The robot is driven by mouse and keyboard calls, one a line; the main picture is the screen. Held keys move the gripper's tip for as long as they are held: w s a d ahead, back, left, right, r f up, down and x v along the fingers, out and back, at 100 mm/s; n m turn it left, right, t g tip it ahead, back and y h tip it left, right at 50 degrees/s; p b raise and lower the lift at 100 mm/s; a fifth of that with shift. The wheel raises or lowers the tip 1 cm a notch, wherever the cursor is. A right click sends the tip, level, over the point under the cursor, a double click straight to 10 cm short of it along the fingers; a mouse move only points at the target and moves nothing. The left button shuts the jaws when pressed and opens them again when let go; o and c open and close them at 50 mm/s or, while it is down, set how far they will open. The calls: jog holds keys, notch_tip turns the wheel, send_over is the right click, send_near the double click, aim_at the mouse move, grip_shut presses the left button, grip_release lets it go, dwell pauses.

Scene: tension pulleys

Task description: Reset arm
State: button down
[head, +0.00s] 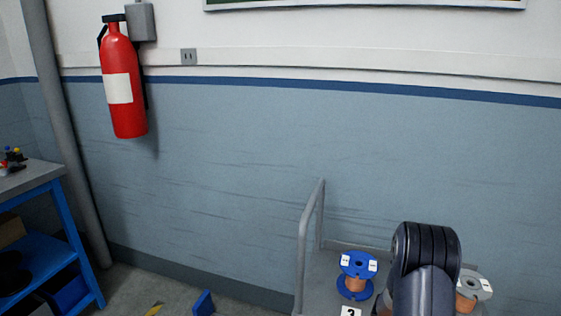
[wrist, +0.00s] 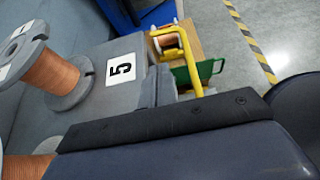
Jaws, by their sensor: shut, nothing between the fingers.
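In the wrist view my gripper (wrist: 156,86) shows its grey fingers shut, with nothing between them. In the head view my dark arm stands at the lower right in front of a cart (head: 304,240), and the gripper itself is not visible there. A grey spool of copper wire (wrist: 50,70) lies to the left of the fingers in the wrist view, apart from them.
In the head view a blue spool (head: 356,262) and a grey spool (head: 472,283) flank my arm. A blue-framed bench (head: 70,225) stands left, and a red fire extinguisher (head: 122,85) hangs on the wall. A yellow object (wrist: 186,38) and a green one (wrist: 208,70) show beyond the fingers.

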jog(key=r+x, duration=0.1)
jog(key=x, duration=1.1)
jog(key=shift+s+d+f, duration=0.15)
jog(key=shift+s+d, duration=0.1)
jog(key=shift+d, duration=0.1)
